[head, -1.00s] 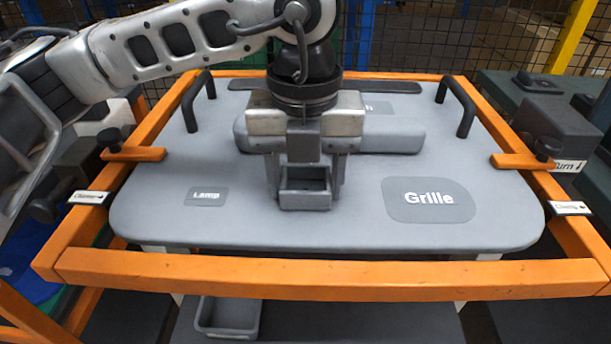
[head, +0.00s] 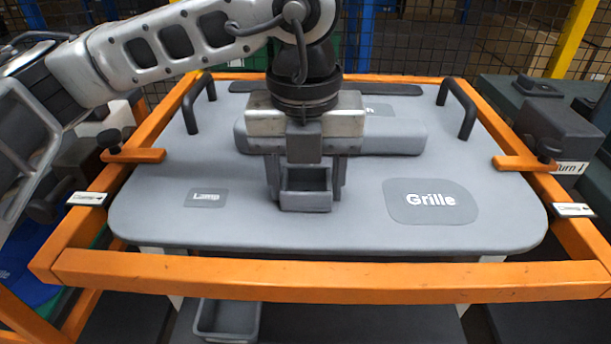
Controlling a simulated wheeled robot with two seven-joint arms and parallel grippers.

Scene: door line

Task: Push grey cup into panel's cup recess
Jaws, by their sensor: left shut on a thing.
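The grey cup (head: 306,201) is a small square open box at the middle of the grey door panel (head: 300,232). My left gripper (head: 305,185) points down over it and is shut on it, with one finger on each side. The cup is at the panel's surface, in front of a long raised grey block (head: 390,138). The cup recess is hidden by the cup and gripper, and I cannot tell how deep the cup sits. My right gripper is not in view.
An orange frame (head: 330,272) with clamps surrounds the panel. Two dark handles stand at the panel's back left (head: 190,108) and back right (head: 458,105). Labels marked Lamp (head: 206,197) and Grille (head: 431,201) lie flat. A grey bin (head: 228,318) sits below the front bar.

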